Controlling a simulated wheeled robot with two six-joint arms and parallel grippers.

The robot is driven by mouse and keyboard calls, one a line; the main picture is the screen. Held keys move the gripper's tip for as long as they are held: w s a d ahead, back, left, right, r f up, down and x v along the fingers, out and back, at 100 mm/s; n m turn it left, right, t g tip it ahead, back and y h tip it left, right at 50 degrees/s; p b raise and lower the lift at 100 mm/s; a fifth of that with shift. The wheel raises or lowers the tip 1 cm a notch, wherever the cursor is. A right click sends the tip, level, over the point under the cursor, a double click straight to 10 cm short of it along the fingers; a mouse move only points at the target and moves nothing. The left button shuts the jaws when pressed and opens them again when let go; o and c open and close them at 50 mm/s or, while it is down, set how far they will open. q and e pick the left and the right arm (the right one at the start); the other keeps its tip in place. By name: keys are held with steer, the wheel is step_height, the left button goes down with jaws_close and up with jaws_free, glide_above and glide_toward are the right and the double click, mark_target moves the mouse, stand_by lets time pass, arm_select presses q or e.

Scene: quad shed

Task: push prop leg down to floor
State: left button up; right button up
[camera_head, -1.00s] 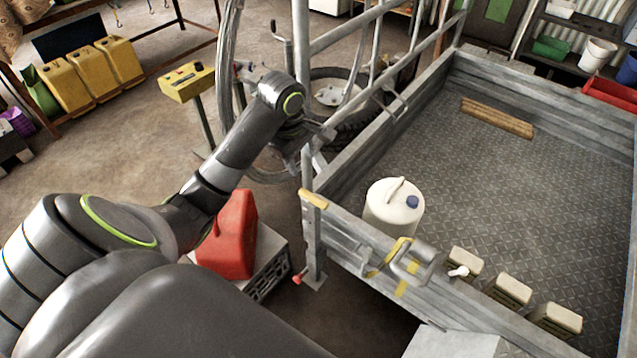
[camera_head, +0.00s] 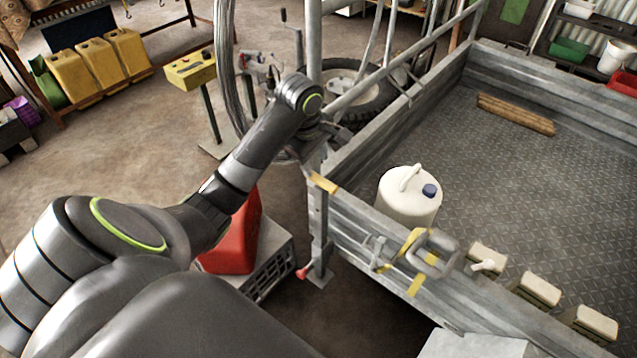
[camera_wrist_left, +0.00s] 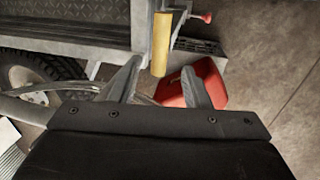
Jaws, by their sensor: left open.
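The prop leg (camera_head: 318,232) is an upright grey metal post at the trailer's near left corner. It has a yellow grip (camera_head: 324,183) on top, a red knob (camera_head: 303,273) low on its side and a flat foot plate (camera_head: 320,279). I cannot tell whether the plate touches the floor. My left gripper (camera_head: 308,152) is just above and behind the yellow grip, its fingers mostly hidden by the wrist. In the left wrist view its fingers (camera_wrist_left: 160,72) are open, with the end of the yellow grip (camera_wrist_left: 161,40) between them. The red knob (camera_wrist_left: 206,18) shows beyond.
The trailer bed (camera_head: 500,180) holds a white drum (camera_head: 408,200) and timber (camera_head: 515,113). A red jerrycan (camera_head: 235,240) and a grey crate (camera_head: 268,265) stand left of the leg. A wheel (camera_head: 350,95) and hanging cables (camera_head: 228,70) are behind my gripper. Open floor lies left.

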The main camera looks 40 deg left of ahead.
mark_target(319, 178)
arm_select(q)
steer(key=f+b, duration=0.3)
steer(key=f, duration=0.1)
steer(key=shift+w, duration=0.35)
steer(key=shift+w+d+f, duration=0.1)
steer(key=shift+w+f, duration=0.05)
steer(key=shift+f, duration=0.5)
steer(key=shift+w+f, duration=0.15)
steer(key=shift+f, duration=0.45)
jaws_close()
